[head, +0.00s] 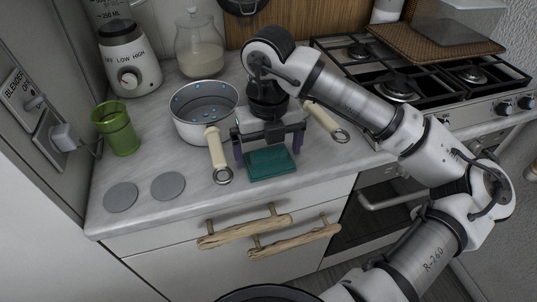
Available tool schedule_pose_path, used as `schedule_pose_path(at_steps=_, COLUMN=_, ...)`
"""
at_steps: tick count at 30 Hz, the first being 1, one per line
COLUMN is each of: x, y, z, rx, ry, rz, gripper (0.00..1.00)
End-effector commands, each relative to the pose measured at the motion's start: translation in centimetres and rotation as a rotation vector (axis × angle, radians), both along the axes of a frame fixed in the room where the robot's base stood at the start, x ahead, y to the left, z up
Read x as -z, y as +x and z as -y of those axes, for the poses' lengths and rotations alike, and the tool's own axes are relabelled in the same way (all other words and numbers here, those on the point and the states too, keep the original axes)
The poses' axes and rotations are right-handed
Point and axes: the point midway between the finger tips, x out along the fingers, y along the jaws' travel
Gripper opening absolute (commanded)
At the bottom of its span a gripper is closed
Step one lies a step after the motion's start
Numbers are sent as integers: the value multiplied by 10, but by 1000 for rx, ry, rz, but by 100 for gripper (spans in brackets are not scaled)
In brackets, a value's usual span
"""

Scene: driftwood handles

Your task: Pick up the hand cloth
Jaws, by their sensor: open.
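The hand cloth (270,164) is a folded teal-green cloth lying flat on the grey marbled counter, close to its front edge. My gripper (271,156) is above the cloth with its two fingers spread, one toward each side of it. The gripper is open and holds nothing. The gripper body covers part of the counter behind the cloth. I cannot tell how far the fingertips are above the counter.
A grey pot (204,112) with cream handles stands left of my gripper. A green cup (117,129), a blender (129,58) and two grey discs (168,186) are further left. A gas stove (433,80) is right. Driftwood handles (243,231) project below the counter edge.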

Motion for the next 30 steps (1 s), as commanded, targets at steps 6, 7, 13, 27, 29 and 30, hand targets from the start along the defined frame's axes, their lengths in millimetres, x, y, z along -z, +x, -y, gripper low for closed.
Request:
schedule_pose_path(at_steps=6, x=12, y=0, z=0, rx=0, ry=0, rz=0, gripper=100)
schedule_pose_path(at_steps=7, x=12, y=0, z=0, rx=0, ry=0, rz=0, gripper=100)
schedule_pose_path(at_steps=13, x=12, y=0, z=0, rx=0, ry=0, rz=0, gripper=90)
schedule_pose_path(at_steps=27, x=10, y=0, z=0, rx=0, ry=-1, rz=0, gripper=68)
schedule_pose_path(at_steps=29, x=7, y=0, z=0, rx=0, ry=-1, rz=1, gripper=68)
schedule_pose_path(at_steps=30, x=4, y=0, z=0, rx=0, ry=-2, rz=2, gripper=68)
